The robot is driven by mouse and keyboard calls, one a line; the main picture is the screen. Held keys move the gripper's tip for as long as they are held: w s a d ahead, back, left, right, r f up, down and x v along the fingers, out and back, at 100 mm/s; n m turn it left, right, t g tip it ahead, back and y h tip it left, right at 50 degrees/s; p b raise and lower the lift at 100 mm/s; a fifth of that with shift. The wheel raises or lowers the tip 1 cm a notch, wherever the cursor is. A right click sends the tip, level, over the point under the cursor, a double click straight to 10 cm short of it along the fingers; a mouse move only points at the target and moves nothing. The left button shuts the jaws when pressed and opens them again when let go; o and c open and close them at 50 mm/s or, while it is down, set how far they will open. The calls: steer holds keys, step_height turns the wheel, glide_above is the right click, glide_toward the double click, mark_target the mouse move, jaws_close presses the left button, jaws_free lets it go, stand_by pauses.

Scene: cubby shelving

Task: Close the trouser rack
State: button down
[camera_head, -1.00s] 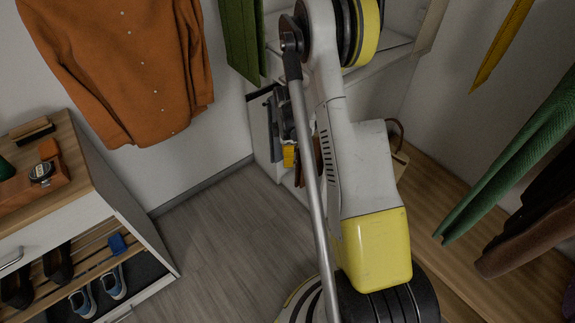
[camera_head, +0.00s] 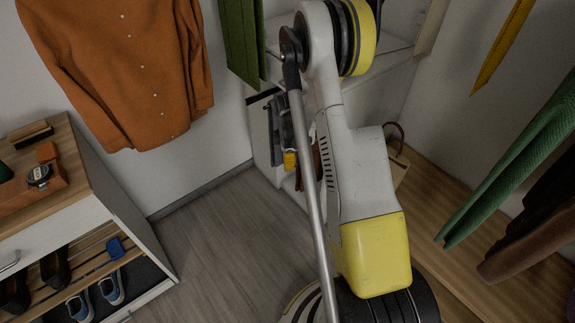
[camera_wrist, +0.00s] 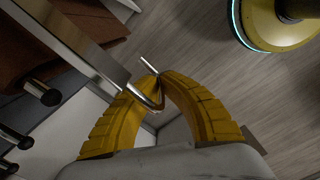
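The trouser rack shows in the wrist view as a metal rail (camera_wrist: 85,50) with black-tipped rods on its left side. Brown cloth hangs beside it. My gripper (camera_wrist: 157,77) has its yellow fingers drawn together at the rail's bent metal end, and a thin metal piece shows between and past the tips. In the head view, a small yellow part of my gripper (camera_head: 290,159) shows low in the white cubby unit, beside grey parts. My arm hides most of the rack there.
A shoe cabinet (camera_head: 100,215) stands at the left with shoes on a slatted shelf. Green and brown garments (camera_head: 515,160) hang at the right over a wooden shelf (camera_head: 450,200). The floor (camera_head: 215,235) between is clear.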

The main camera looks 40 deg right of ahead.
steer(key=d, duration=0.3)
steer(key=shift+w+d, duration=0.1)
steer(key=shift+d, duration=0.2)
steer(key=c, duration=1.6)
jaws_free()
steer(key=shift+a, duration=0.1)
steer(key=shift+o, duration=0.2)
steer(key=shift+r, duration=0.1)
step_height(320, 180, up, 12)
steer(key=shift+f, duration=0.1)
